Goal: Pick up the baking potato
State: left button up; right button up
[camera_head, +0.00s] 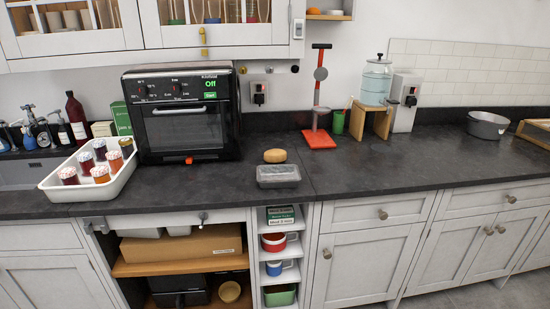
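The baking potato (275,156) appears to be the brown, oval thing lying on the dark countertop (350,172), right of the black oven. It sits just behind a grey, lidded-looking container (278,175); the two look close, and I cannot tell if they touch. Neither of my grippers shows in the head view.
A black oven (183,115) stands left of the potato, and a white tray of several jars (60,184) further left. A red-based stand (319,138), a green cup (338,122) and a wooden stool with a water jar (376,82) stand behind right. Counter right of the potato is clear.

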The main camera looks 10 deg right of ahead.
aim_at(276, 156)
jog(key=i+z, duration=0.2)
jog(key=z, duration=0.15)
jog(key=i+j+z, duration=0.15)
jog(key=z, duration=0.2)
jog(key=i+j+z, duration=0.15)
jog(key=z, duration=0.2)
jog(key=i+j, duration=0.05)
jog(key=i, duration=0.05)
